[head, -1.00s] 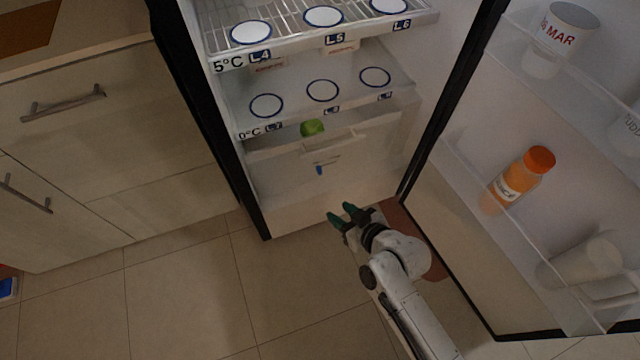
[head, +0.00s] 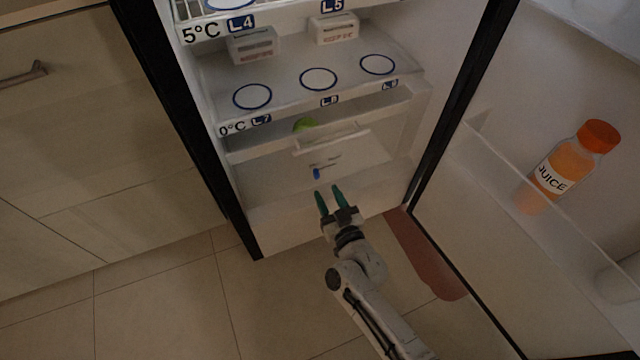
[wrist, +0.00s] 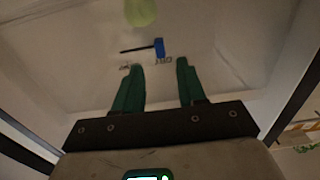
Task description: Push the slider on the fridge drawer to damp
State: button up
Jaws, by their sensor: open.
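The fridge drawer (head: 262,185) is the pale, see-through box at the bottom of the open fridge. In the wrist view the slider (wrist: 159,47) is at the right end of the track (wrist: 137,49), with small lettering at both ends, too small to read surely. My gripper (head: 328,188) is open and empty, its green fingers pointing at the drawer front just below the slider. In the wrist view the slider lies beyond and between the fingertips (wrist: 157,64).
A green round item (head: 304,125) is inside the drawer, behind its handle (head: 332,139). Shelves with blue rings are above. The open fridge door with a juice bottle (head: 567,166) stands to the right.

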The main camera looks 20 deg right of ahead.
aim_at(318, 177)
jog(key=w+b, duration=0.2)
jog(key=w, duration=0.2)
jog(key=shift+w+f, duration=0.15)
jog(key=shift+f, duration=0.05)
jog(key=shift+w+r, duration=0.15)
jog(key=shift+w, duration=0.55)
grip_shut()
